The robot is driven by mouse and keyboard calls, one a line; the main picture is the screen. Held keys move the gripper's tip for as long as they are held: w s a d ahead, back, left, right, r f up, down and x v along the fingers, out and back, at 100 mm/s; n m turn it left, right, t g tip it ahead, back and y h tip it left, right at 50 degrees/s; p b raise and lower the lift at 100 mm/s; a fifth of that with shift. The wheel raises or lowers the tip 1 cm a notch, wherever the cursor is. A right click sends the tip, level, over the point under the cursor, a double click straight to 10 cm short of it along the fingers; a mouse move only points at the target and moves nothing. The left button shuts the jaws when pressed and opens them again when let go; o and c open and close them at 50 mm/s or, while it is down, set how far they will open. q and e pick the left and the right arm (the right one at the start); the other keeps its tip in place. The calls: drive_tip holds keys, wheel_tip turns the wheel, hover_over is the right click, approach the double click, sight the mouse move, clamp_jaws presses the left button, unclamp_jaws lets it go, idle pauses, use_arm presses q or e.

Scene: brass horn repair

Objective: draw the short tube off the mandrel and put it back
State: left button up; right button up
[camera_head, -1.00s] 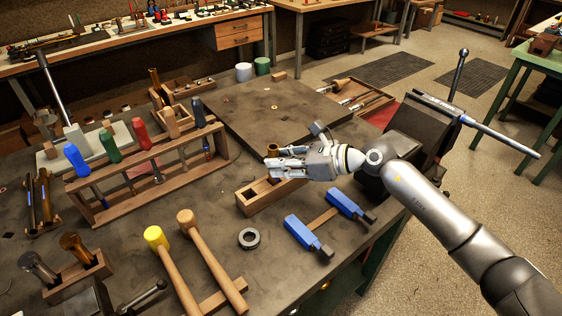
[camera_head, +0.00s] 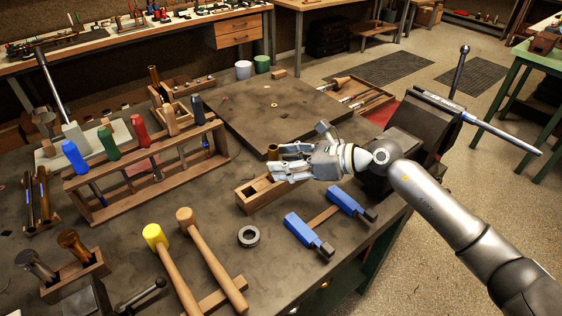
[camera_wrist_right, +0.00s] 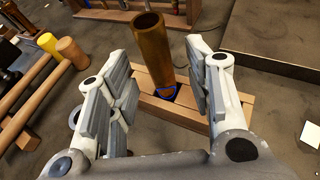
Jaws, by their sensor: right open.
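A short brass tube (camera_wrist_right: 150,48) stands upright, slightly tilted, in a slot of a wooden block (camera_wrist_right: 228,106), with a blue ring around its lower end. In the head view the tube's top (camera_head: 273,151) shows at my fingers and the block (camera_head: 252,201) lies below them. My right gripper (camera_head: 276,162) is open, with its fingers on both sides of the tube and visible gaps in the wrist view. A steel rod (camera_head: 500,132) slants at the vise on the right; I cannot tell whether it is the mandrel. My left gripper is not in view.
Blue-jawed clamps (camera_head: 305,236), a dark ring (camera_head: 248,236) and mallets (camera_head: 204,255) lie in front of the block. A wooden tool rack (camera_head: 150,178) stands to the left and the vise (camera_head: 410,140) to the right. A flat dark board (camera_head: 265,110) lies behind.

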drive_tip(key=v, duration=1)
drive_tip(key=shift+s+d+r, duration=0.15)
drive_tip(key=shift+s+d, duration=0.05)
drive_tip(key=shift+d, duration=0.05)
drive_tip(key=shift+d, duration=0.1)
